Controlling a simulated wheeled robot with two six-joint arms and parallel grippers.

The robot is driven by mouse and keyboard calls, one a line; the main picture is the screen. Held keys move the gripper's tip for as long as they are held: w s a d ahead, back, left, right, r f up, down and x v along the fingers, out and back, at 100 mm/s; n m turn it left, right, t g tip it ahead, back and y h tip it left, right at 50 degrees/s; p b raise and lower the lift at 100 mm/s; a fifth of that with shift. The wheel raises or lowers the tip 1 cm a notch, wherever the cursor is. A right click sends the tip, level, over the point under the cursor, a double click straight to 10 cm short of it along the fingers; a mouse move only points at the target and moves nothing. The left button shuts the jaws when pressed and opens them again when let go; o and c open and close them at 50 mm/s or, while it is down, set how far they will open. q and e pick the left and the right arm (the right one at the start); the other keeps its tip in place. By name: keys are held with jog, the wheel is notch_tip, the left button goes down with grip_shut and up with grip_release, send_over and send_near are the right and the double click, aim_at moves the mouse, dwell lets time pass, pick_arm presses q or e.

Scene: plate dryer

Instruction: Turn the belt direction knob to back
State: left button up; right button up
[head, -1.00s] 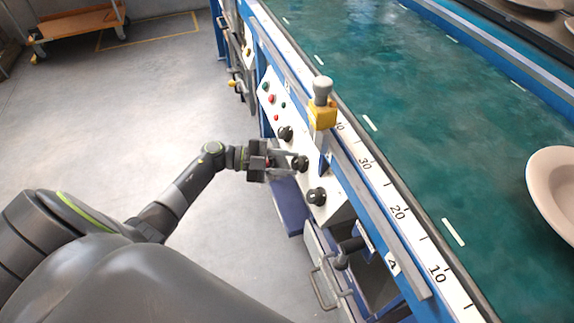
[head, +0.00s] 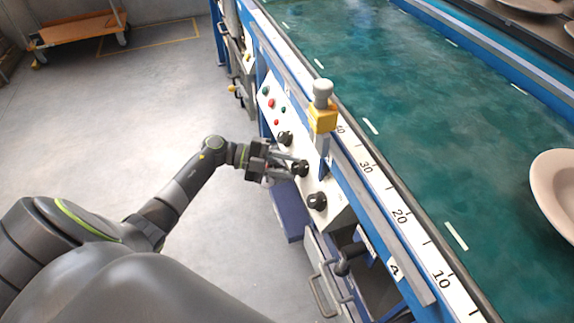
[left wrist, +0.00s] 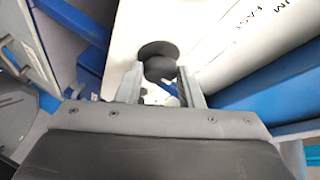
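A white sloped control panel (head: 268,99) on the side of the blue conveyor carries several black knobs. The knob at the middle (head: 300,168) has my left gripper (head: 293,166) at it, with the fingers pointing at the panel. In the left wrist view this black knob (left wrist: 159,66) stands between the two fingertips (left wrist: 159,78), one finger on each side. The fingers look spread, and I cannot tell if either touches it. The other knobs sit above (head: 285,138) and below (head: 317,201). Knob labels are unreadable. My right gripper is not in view.
A yellow box with a grey knob on top (head: 322,110) stands on the conveyor edge above the panel. Small coloured buttons (head: 271,103) are farther up the panel. A blue box (head: 290,212) and a drawer with a handle (head: 322,285) are below.

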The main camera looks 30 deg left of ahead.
pick_arm(q)
jog(key=o, duration=0.4)
jog(key=shift+o, duration=0.2)
jog(key=v, duration=1.7)
jog(key=shift+a, duration=0.2)
jog(key=shift+s, duration=0.1)
